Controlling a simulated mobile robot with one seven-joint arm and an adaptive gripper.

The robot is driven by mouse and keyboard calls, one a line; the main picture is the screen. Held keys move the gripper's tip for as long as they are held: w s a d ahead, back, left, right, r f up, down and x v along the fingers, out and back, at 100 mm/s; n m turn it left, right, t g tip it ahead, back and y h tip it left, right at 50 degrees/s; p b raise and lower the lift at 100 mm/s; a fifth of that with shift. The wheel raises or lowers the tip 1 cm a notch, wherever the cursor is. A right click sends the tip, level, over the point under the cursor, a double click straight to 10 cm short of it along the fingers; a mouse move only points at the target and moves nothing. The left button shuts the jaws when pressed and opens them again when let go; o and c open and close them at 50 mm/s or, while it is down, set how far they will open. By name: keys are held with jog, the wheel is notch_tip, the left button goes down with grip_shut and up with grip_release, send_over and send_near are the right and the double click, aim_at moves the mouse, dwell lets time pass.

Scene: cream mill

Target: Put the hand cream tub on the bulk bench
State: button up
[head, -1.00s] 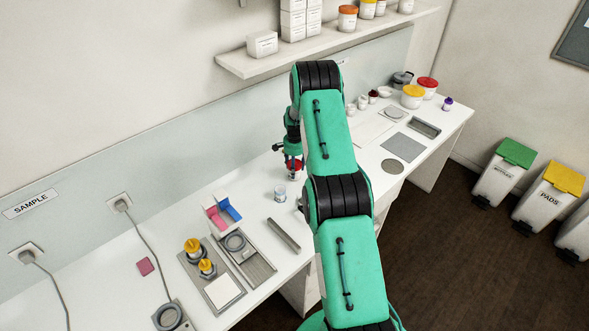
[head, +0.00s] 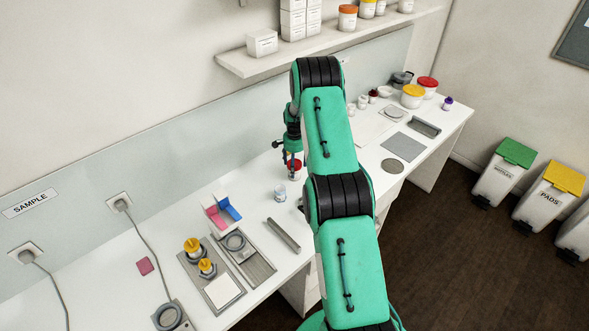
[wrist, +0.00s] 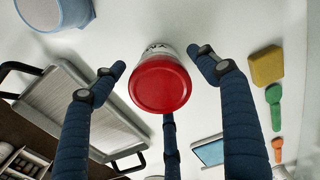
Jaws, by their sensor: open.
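A white tub with a red lid (wrist: 160,88) stands between the spread fingers of my gripper (wrist: 158,62) in the wrist view. Part of its label shows, but I cannot read whether it is the hand cream tub. In the head view my gripper (head: 292,168) is at this tub (head: 297,170), partly covering it. The fingers are open, with a visible gap on each side of the lid. A white and blue tub (head: 280,193) stands apart in front of it. No sign naming the bulk bench is readable.
A yellow block (wrist: 266,66) and a green scoop (wrist: 274,105) lie to the right. Larger tubs with yellow (head: 412,96) and red (head: 427,84) lids stand at the bench's far right end. A shelf (head: 330,42) overhangs the bench.

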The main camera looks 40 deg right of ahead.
notch_tip(320, 180, up, 10)
jog(key=shift+r+b, duration=0.25)
jog(key=shift+b, duration=0.6)
jog(key=shift+r, duration=0.1)
